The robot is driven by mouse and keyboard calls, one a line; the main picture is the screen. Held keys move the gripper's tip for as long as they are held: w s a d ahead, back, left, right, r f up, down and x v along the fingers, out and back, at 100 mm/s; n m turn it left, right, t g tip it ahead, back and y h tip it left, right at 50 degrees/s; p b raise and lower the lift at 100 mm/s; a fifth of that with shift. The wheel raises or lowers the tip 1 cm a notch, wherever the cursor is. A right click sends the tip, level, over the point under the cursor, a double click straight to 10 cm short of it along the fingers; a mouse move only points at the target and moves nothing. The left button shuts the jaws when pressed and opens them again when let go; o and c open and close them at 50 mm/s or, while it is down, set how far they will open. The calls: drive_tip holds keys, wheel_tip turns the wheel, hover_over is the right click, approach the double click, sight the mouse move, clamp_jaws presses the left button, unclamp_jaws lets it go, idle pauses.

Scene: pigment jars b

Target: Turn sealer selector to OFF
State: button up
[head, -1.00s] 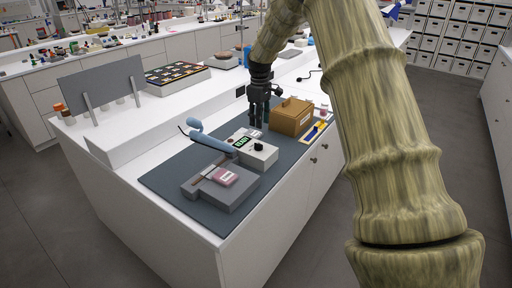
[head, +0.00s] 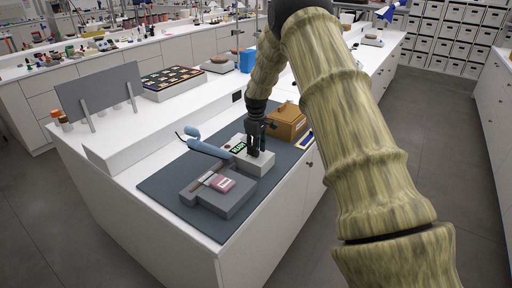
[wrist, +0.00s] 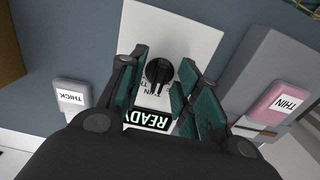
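The sealer's control box (head: 261,168) is pale, with a lit display (head: 239,148) on the mat. In the wrist view the display (wrist: 148,121) reads READY. The black selector knob (wrist: 159,73) sits on the pale panel, with a partly covered THIN label beside it. Its exact setting is hard to tell. My gripper (head: 254,154) is right over the control box and hides the knob in the head view. In the wrist view my gripper (wrist: 163,62) is open, its teal-padded fingers on either side of the knob. I cannot tell whether they touch it.
A pink packet (head: 223,184) marked THIN lies on the grey sealer block (head: 214,200). A THICK packet (wrist: 72,97) shows in the wrist view. A blue sealer arm (head: 205,147) is left of the control box. A brown box (head: 288,121) stands behind my gripper. The dark mat (head: 160,186) is clear at left.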

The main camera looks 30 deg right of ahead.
drive_tip(key=shift+f, duration=0.25)
clamp_jaws()
idle(0.3)
drive_tip(key=n+b, duration=0.1)
drive_tip(key=n, duration=0.4)
drive_tip(key=shift+w+d+n, duration=0.1)
drive_tip(key=shift+n, duration=0.2)
drive_tip(key=shift+w+r+n, duration=0.1)
drive_tip(key=shift+n, duration=1.9)
